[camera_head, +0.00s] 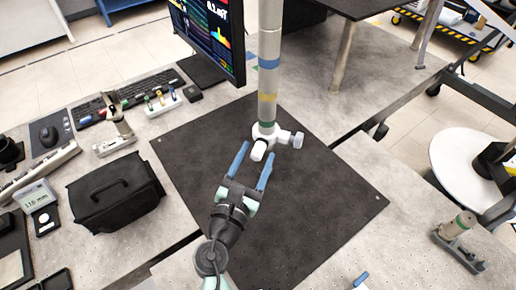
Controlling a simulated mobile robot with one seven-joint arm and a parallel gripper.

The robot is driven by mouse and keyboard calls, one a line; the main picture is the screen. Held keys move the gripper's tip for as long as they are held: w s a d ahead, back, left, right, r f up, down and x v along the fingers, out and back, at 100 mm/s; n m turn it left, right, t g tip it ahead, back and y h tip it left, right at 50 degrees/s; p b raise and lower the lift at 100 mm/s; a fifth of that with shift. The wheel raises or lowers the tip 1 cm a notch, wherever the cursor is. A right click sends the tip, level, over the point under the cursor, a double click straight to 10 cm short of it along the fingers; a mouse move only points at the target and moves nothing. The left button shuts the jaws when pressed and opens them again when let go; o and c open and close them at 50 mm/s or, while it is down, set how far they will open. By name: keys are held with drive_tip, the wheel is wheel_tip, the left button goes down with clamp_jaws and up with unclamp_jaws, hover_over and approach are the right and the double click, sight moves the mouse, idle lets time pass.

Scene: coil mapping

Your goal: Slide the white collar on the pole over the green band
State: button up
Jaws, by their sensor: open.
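The grey pole (269,45) stands upright on a dark mat. It carries a blue band (269,63), a yellow band (267,97) below it, and a green band (266,125) lowest. The white collar (277,135) is around the pole at the green band's lower edge; how much of the band it covers is unclear. A white stub (258,151) sticks out of the collar toward my gripper, and a grey-white knob (298,139) to its right. My gripper (258,149) is open, its two blue fingers on either side of the stub; contact cannot be told.
The dark mat (330,210) is clear around the pole. A monitor (212,35) stands close behind left. A black case (115,193), keyboard (150,88) and gauge (40,197) lie left. A small stand (458,240) is at right.

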drive_tip(key=shift+x, duration=1)
drive_tip(key=shift+c, duration=0.2)
clamp_jaws()
idle(0.6)
